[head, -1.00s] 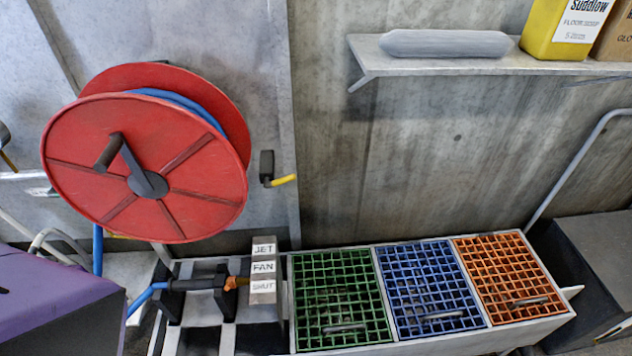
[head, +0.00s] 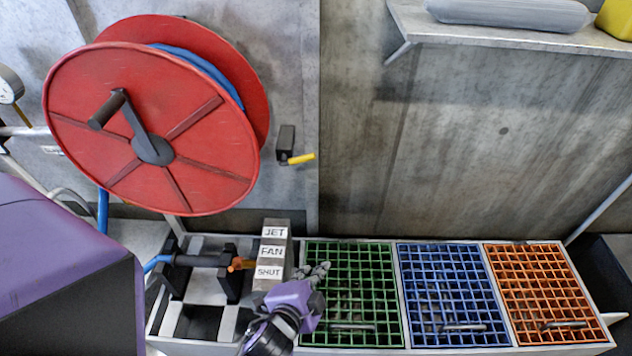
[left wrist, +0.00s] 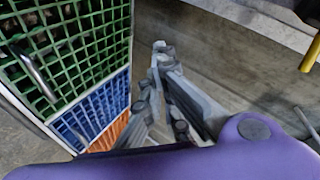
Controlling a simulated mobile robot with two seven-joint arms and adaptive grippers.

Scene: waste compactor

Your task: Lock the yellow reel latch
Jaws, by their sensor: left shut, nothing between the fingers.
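The yellow reel latch (head: 301,158) is a short yellow lever on a dark block (head: 286,140) fixed to the wall, right of the red hose reel (head: 140,130). The lever points right and slightly up. My left gripper (head: 322,268) is below the latch, over the left edge of the green grid, apart from the latch. It is shut and empty. In the left wrist view its grey fingers (left wrist: 158,48) point toward the wall, and a yellow piece (left wrist: 311,52) shows at the right edge; I cannot tell surely that it is the latch. My right gripper is not in view.
A block labelled JET, FAN, SHUT (head: 270,255) stands left of my gripper, beside the hose nozzle (head: 205,261). Green (head: 350,285), blue (head: 450,290) and orange grids (head: 540,285) lie to the right. A shelf (head: 490,38) juts out above. The wall right of the latch is clear.

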